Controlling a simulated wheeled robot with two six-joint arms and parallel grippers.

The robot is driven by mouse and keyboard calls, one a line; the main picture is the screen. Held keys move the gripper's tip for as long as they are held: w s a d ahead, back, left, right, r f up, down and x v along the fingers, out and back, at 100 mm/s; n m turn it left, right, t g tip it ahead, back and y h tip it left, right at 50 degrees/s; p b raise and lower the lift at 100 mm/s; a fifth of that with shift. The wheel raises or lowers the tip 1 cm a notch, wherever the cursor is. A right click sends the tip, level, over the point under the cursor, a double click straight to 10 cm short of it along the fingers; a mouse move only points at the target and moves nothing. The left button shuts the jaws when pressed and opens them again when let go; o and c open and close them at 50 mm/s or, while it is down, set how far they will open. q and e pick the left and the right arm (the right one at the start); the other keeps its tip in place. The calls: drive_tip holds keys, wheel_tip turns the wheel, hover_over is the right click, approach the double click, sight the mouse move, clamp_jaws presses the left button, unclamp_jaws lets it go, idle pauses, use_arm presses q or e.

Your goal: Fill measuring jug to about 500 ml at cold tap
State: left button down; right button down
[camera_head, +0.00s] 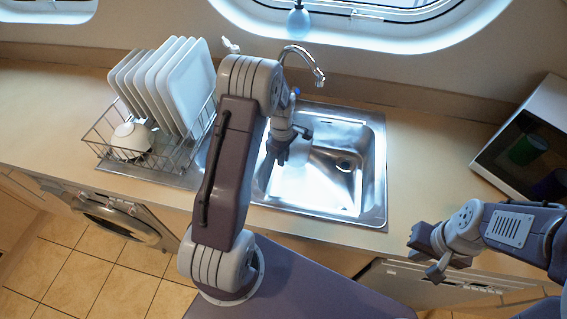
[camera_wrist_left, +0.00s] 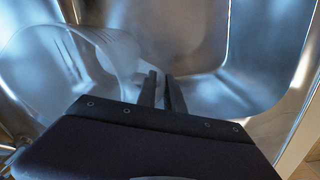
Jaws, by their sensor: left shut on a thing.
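The measuring jug (camera_wrist_left: 105,55) is clear, with faint scale marks on its wall. It shows at the left of the left wrist view, down in the steel sink (camera_head: 376,165). In the head view my arm and the glare hide its outline. My left gripper (camera_head: 272,165) points down into the sink and is shut on the jug; its fingers (camera_wrist_left: 162,92) are close together beside the jug wall. The tap's curved spout (camera_head: 303,55) stands behind the sink, with a blue-marked handle (camera_head: 297,91) beside my arm. I cannot see water in the jug. My right gripper (camera_head: 425,257) is open and empty.
A wire dish rack (camera_head: 180,152) with several white plates (camera_head: 185,85) and a white cup (camera_head: 131,138) stands left of the sink. A microwave-like appliance (camera_head: 535,135) stands at the right. The worktop (camera_head: 425,160) between it and the sink is clear.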

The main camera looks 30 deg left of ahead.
use_arm(q)
wheel_tip(320, 180, down, 4)
drive_tip(key=shift+d+r, duration=0.1)
drive_tip(key=shift+r, duration=0.15)
drive_tip(key=shift+f, duration=0.3)
drive_tip(key=shift+f, duration=0.15)
drive_tip(key=c, duration=1.5)
unclamp_jaws()
drive_tip(key=shift+o, duration=0.2)
